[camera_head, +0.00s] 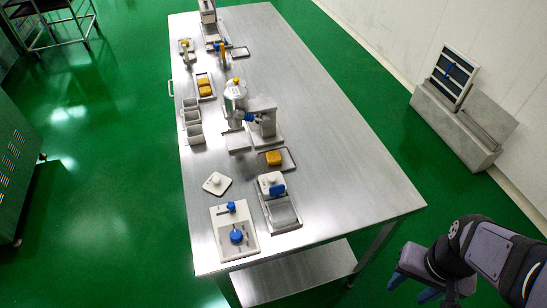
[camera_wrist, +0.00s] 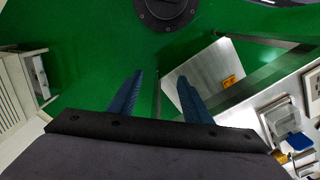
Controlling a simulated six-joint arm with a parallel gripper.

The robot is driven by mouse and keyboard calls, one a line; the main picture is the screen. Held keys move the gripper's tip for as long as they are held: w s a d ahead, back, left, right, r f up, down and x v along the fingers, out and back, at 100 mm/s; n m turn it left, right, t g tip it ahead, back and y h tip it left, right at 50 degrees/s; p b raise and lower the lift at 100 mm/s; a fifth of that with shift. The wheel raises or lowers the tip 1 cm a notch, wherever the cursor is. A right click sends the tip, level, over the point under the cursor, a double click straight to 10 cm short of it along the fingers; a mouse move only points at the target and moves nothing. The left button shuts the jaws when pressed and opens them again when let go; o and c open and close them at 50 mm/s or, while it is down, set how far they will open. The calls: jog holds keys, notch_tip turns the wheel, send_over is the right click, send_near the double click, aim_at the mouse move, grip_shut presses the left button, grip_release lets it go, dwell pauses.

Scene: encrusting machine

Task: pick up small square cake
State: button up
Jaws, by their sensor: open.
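More yellow-orange blocks (camera_head: 204,86) lie on another tray (camera_head: 207,97) farther back on the left; I cannot tell for certain which piece is the small one. My gripper (camera_head: 412,288) is beyond the table's near right corner, low and far from the cakes. Its two blue fingers are apart and empty, and the wrist view also shows the open gripper (camera_wrist: 158,88) over the green floor.
The steel table (camera_head: 340,165) has wide free room on its right. A white board with blue knobs (camera_head: 234,230), a white block with a blue part (camera_head: 271,185) and a white square piece (camera_head: 216,183) stand near the front. The encrusting machine (camera_head: 262,120) stands mid-table.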

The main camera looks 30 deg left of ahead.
jog(key=w+a+r+n+t, duration=0.1)
jog(key=w+a+r+n, duration=0.1)
jog(key=w+a, duration=0.5)
jog(key=n+t+y+p, duration=0.1)
jog(key=n+t+y, duration=0.15)
jog(key=n, duration=0.35)
send_near(274, 158)
jog(key=f, duration=0.1)
jog(key=shift+y, duration=0.25)
jog(key=shift+p+x, duration=1.75)
jog(key=shift+x, duration=2.05)
jog(key=shift+w+d, duration=0.1)
jog(key=shift+d, duration=0.1)
jog(key=c, duration=0.8)
